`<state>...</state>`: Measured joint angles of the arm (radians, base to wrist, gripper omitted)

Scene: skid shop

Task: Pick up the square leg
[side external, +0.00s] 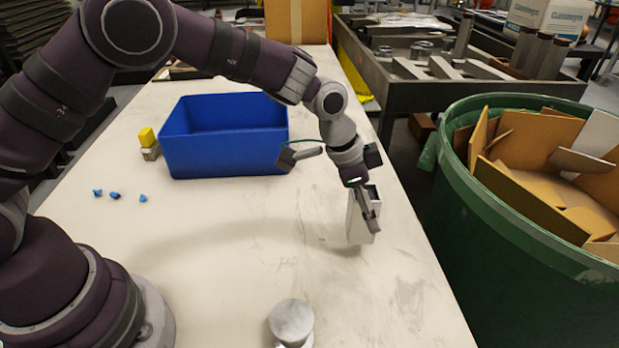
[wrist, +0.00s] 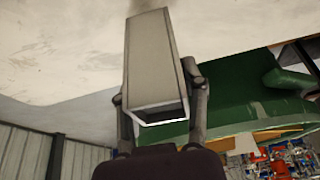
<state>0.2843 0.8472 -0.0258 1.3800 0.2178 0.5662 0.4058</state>
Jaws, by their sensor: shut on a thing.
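The square leg (side external: 357,222) is a pale grey, hollow square tube at the right side of the white table. My gripper (side external: 368,208) is shut on it near its upper end, with a finger showing across its right side. In the wrist view the leg (wrist: 152,60) runs away from the camera, with its open end nearest. The gripper's fingers (wrist: 160,101) press on its two sides. The leg looks close to upright, slightly tilted. I cannot tell whether its lower end touches the table.
A blue bin (side external: 225,160) stands on the table (side external: 230,270). A yellow-topped block (side external: 147,138) and small blue pieces (side external: 115,196) lie to its left. A round metal piece (side external: 291,322) is at the front. A green barrel of cardboard (side external: 500,260) stands beyond the right edge.

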